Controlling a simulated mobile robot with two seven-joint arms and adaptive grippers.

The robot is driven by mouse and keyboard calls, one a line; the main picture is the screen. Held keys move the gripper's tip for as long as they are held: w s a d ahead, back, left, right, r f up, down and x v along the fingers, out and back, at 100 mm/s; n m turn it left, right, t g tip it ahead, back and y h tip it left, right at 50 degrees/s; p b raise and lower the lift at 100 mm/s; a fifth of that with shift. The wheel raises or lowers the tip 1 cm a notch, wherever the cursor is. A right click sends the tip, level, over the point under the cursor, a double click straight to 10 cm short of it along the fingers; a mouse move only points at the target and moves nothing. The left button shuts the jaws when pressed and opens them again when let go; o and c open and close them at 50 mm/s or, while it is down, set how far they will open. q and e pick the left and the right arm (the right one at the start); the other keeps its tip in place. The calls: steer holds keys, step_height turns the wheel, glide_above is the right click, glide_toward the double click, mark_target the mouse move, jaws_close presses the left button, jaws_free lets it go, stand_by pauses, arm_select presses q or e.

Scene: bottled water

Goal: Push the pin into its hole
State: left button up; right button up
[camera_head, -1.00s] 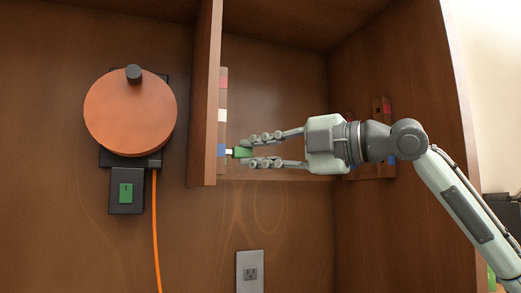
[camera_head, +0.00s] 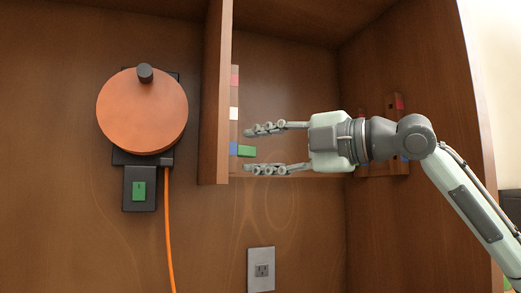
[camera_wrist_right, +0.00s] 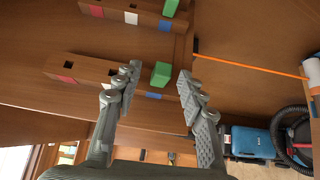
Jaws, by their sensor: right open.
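The green pin (camera_head: 246,151) sits at the blue mark (camera_head: 233,148) of a wooden strip (camera_head: 234,98) on the side of the cabinet divider. No bare shaft shows between its green head and the strip. My right gripper (camera_head: 248,151) is open, its fingers above and below the pin and apart from it. In the right wrist view the green pin (camera_wrist_right: 161,74) stands between the spread fingers (camera_wrist_right: 159,76), at the strip (camera_wrist_right: 88,70) with square holes. The hole under the pin is hidden. My left gripper is not in view.
A second wooden strip (camera_wrist_right: 148,22) with another green pin (camera_wrist_right: 170,8) shows in the wrist view. The divider's front edge (camera_head: 214,120) stands left of the fingers. An orange disc (camera_head: 142,112) with a black knob hangs further left, and a wall socket (camera_head: 261,269) is below.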

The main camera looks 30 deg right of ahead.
steer(key=shift+f, duration=0.1)
steer(key=v, duration=0.4)
steer(key=shift+a, duration=0.1)
glide_toward(252, 151)
steer(key=v, duration=0.3)
steer(key=shift+s+d, duration=0.2)
steer(key=shift+d, duration=0.05)
stand_by(0.7)
